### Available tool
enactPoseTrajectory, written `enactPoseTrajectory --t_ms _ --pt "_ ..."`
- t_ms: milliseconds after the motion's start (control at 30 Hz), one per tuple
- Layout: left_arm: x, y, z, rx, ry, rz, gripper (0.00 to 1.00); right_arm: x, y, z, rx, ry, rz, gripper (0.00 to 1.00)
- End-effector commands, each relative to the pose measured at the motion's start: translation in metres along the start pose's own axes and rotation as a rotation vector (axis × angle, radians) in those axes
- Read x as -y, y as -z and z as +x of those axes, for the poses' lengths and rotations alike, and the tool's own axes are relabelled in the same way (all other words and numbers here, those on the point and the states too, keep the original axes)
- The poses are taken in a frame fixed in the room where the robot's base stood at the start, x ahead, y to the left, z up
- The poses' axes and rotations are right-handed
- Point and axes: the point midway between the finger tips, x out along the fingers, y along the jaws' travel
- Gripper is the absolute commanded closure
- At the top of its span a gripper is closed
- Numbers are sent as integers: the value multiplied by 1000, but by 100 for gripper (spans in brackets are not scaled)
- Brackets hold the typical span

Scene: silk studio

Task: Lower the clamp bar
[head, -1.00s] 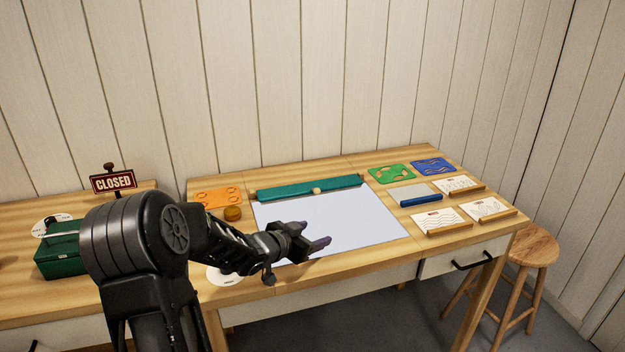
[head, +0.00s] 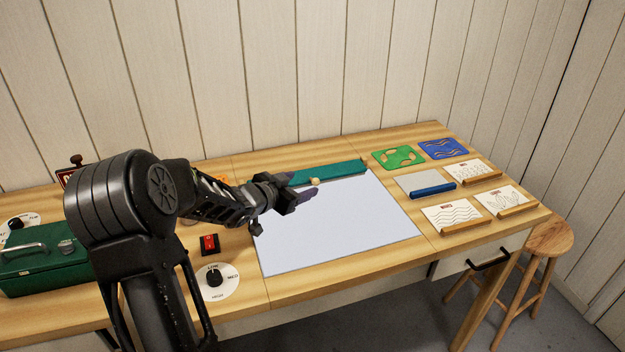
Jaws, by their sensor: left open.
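The clamp bar (head: 337,170) is a long teal bar along the back edge of a white sheet (head: 345,225) on the wooden table. A small round wooden knob (head: 315,182) is at the bar's front, near its middle. My left gripper (head: 305,187) is open, with its fingertips right at the knob. I cannot tell whether they touch it. The gripper and forearm hide the bar's left part. I cannot tell whether the bar is raised off the sheet. My right gripper is not in view.
A dial (head: 213,281) and a red switch (head: 209,243) are left of the sheet, close to my arm. A green box (head: 45,265) stands further left. Green (head: 398,157) and blue stencils, a blue-handled squeegee (head: 432,189) and several pattern cards lie right of the sheet.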

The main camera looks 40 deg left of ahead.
Motion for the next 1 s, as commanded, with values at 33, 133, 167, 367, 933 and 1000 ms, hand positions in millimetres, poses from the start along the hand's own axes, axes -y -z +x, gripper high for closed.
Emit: enactPoseTrajectory --t_ms 33,133,167,367,933,1000 --pt "-1 0 5 0 -2 -1 37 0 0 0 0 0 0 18" --pt "-1 -1 18 0 -3 -2 37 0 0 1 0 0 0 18" --pt "-1 0 23 0 -3 -2 37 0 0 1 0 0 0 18" --pt "-1 0 54 0 -2 -2 37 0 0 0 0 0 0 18" --pt "0 0 73 0 0 -1 45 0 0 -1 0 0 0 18" --pt "0 0 73 0 0 -1 50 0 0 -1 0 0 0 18"
